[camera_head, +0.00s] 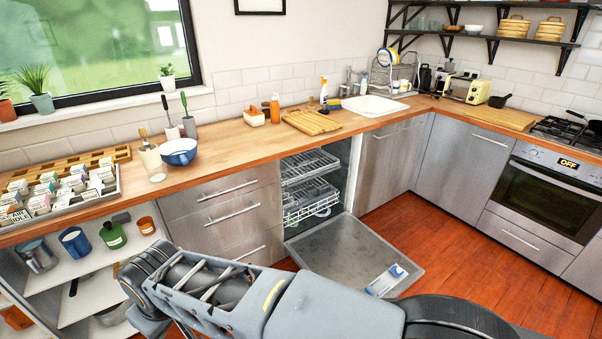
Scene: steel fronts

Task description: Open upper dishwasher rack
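The dishwasher stands open under the wooden counter, its door (349,249) folded down flat toward the floor. The upper rack (309,166) is a wire rack inside the cavity, near the top opening. Below it are further wire racks, the lower one (311,204) seeming to hold a few items too small to tell. My arm crosses the bottom of the view, in front of the drawers and the door's near edge. My gripper's end seems to lie at the lower left, but its fingers cannot be made out.
A white and blue package (387,280) lies on the open door's near right corner. Steel drawers (224,212) stand left of the dishwasher, with open shelves (90,260) further left. The red-brown wooden floor (455,255) is clear to the right, before the oven (545,190).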

